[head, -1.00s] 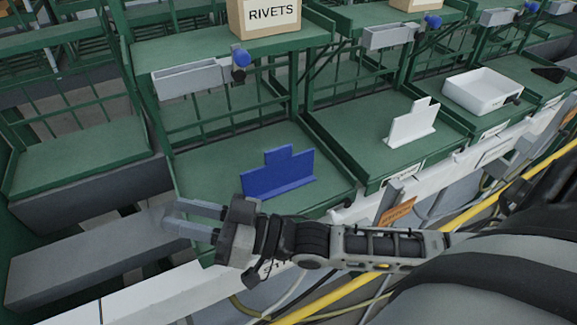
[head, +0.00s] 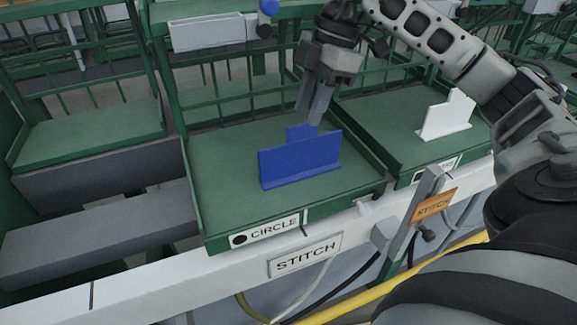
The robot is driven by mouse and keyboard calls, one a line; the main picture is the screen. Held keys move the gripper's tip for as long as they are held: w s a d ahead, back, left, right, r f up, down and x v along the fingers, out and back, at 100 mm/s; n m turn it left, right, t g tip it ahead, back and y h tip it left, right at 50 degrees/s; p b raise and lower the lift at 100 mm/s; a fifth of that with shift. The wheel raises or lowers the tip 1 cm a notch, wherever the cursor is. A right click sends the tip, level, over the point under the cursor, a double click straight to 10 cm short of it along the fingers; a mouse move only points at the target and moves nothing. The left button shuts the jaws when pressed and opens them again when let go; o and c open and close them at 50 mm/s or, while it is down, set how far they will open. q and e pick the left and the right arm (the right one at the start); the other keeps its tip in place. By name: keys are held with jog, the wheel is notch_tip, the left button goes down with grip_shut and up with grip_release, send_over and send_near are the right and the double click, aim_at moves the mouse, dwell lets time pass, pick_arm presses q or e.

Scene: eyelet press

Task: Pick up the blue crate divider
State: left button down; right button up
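The blue crate divider (head: 300,163) stands upright on the green shelf tray labelled CIRCLE, its long flat panel facing me and a narrower tab (head: 301,132) rising from its top. My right gripper (head: 309,115) comes down from above, with its two grey fingers pointing down at the tab. The fingers are apart with a narrow gap between them, and the gripper looks open and empty. The fingertips are close to the top of the tab; I cannot tell whether they touch it. My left gripper is not in view.
A white divider (head: 447,118) stands on the neighbouring green tray to the right, near my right arm. The tray (head: 222,190) is clear left of the blue divider.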

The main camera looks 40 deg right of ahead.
aim_at(299, 140)
jog(key=shift+w+d+f+h, duration=0.2)
jog(key=shift+d+f+h, duration=0.1)
jog(key=x, duration=0.3)
jog(key=b+x, duration=0.1)
jog(key=x, duration=0.3)
jog(key=shift+s+a, duration=0.1)
jog(key=shift+a, duration=0.15)
grip_shut()
